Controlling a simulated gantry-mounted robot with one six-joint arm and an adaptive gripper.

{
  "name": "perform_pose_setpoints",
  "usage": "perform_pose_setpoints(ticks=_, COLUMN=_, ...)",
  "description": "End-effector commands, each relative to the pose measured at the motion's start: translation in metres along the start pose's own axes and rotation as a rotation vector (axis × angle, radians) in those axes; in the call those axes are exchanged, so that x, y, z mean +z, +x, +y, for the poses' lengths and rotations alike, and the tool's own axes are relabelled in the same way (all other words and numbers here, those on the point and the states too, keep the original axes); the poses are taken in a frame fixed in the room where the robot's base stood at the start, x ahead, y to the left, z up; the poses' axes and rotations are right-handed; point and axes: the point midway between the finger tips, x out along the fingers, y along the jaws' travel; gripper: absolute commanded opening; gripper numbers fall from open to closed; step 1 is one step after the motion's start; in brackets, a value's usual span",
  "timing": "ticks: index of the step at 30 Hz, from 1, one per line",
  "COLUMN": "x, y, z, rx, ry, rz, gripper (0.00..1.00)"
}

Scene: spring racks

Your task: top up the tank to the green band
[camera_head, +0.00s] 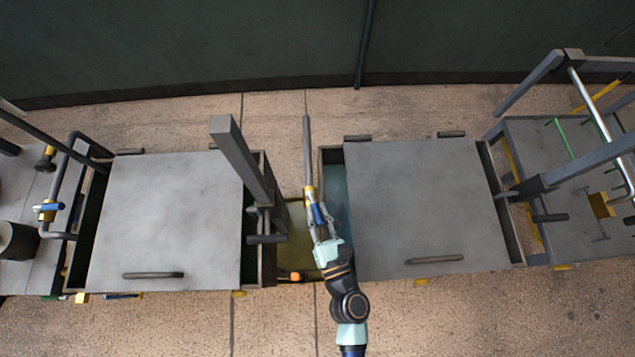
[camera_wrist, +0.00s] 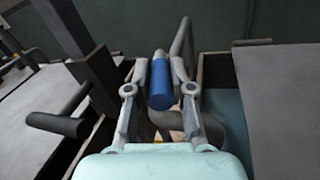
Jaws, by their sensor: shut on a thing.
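My gripper (camera_head: 318,226) is shut on a blue valve handle (camera_wrist: 160,84), with one finger on each side of it in the wrist view. The handle sits by a brass valve body (camera_head: 310,193) on a grey pipe (camera_head: 307,145) in the gap between two lidded tanks. The right tank (camera_head: 331,155) has its lid (camera_head: 425,205) shifted right, and pale blue liquid (camera_head: 335,190) shows in the open strip at its left. The left tank (camera_head: 262,165) has dark green strips beside its lid (camera_head: 165,220). I cannot make out a green level band on either tank.
A grey post (camera_head: 240,160) rises beside the left tank, close to my gripper's left. Another bench with pipework and a blue-handled valve (camera_head: 48,207) stands at far left. A framed rack (camera_head: 560,190) stands at far right. The floor in front is clear.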

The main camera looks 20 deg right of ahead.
Motion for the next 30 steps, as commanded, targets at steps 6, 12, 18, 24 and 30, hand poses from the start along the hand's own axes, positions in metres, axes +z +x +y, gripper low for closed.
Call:
perform_pose_setpoints(ticks=6, x=-0.0005, y=-0.0004, z=0.0007, rx=0.001, ry=0.0, rz=0.001, gripper=0.0)
perform_pose_setpoints(ticks=12, x=-0.0005, y=-0.0003, z=0.0005, rx=0.001, ry=0.0, rz=0.001, gripper=0.24)
perform_pose_setpoints(ticks=18, x=-0.0003, y=-0.0002, z=0.0002, rx=0.0, ry=0.0, rz=0.0, gripper=0.47)
perform_pose_setpoints(ticks=24, x=-0.0002, y=-0.0002, z=0.0001, rx=-0.001, ry=0.0, rz=0.0, gripper=0.47)
perform_pose_setpoints(ticks=30, x=-0.0003, y=-0.0017, z=-0.0002, rx=-0.001, ry=0.001, rz=0.001, gripper=0.47)
